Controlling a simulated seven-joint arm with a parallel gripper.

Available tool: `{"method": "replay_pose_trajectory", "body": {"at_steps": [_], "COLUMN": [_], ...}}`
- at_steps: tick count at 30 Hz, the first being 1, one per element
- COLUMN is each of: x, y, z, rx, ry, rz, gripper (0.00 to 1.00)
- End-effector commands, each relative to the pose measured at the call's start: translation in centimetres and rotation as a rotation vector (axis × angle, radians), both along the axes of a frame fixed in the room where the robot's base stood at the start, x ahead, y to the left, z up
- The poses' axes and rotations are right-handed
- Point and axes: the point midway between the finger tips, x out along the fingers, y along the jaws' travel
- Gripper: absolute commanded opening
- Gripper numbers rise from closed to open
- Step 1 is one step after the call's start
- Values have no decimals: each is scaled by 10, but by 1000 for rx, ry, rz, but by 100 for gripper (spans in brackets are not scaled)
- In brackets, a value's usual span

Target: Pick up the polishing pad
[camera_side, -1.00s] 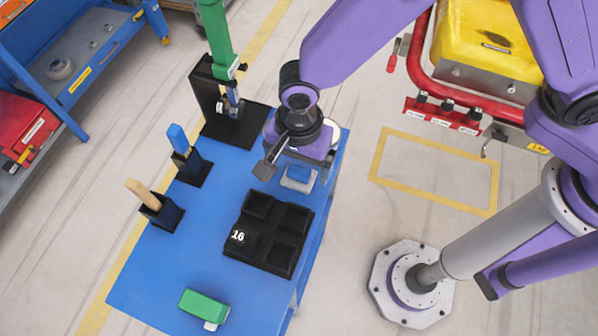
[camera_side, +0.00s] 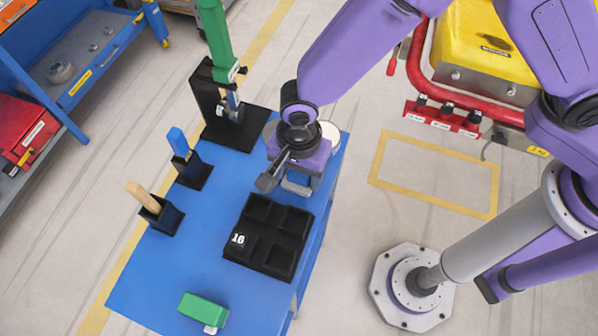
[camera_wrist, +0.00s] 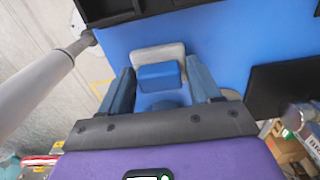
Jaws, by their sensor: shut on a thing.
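The polishing pad is a flat pale grey pad with a blue block grip on top. In the wrist view the polishing pad (camera_wrist: 160,56) lies between the two fingers of my gripper (camera_wrist: 161,84), with its blue block toward my palm. My gripper is shut on it. In the side view my gripper (camera_side: 298,177) points down at the table's right side, over the polishing pad (camera_side: 296,188), which is mostly hidden beneath it. I cannot tell whether the pad still touches the table.
A black tray (camera_side: 268,235) with square pockets, marked 16, sits just in front on the blue table (camera_side: 200,250). A green block (camera_side: 203,308) lies at the front. Black holders with a blue-handled tool (camera_side: 178,142) and wooden-handled tool (camera_side: 142,196) stand left; a green press (camera_side: 218,45) stands behind.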

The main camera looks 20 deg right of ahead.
Motion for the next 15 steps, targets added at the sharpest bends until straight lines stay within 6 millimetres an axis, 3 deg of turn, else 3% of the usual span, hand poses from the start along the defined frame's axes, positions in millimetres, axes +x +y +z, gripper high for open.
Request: {"method": "replay_pose_trajectory", "body": {"at_steps": [5, 10, 15], "x": [0, 1, -12], "y": [0, 1, -17], "z": [8, 30, 56], "rx": [1, 5, 3], "ry": [-1, -2, -1], "rz": [0, 0, 1], "gripper": [33, 33, 33]}}
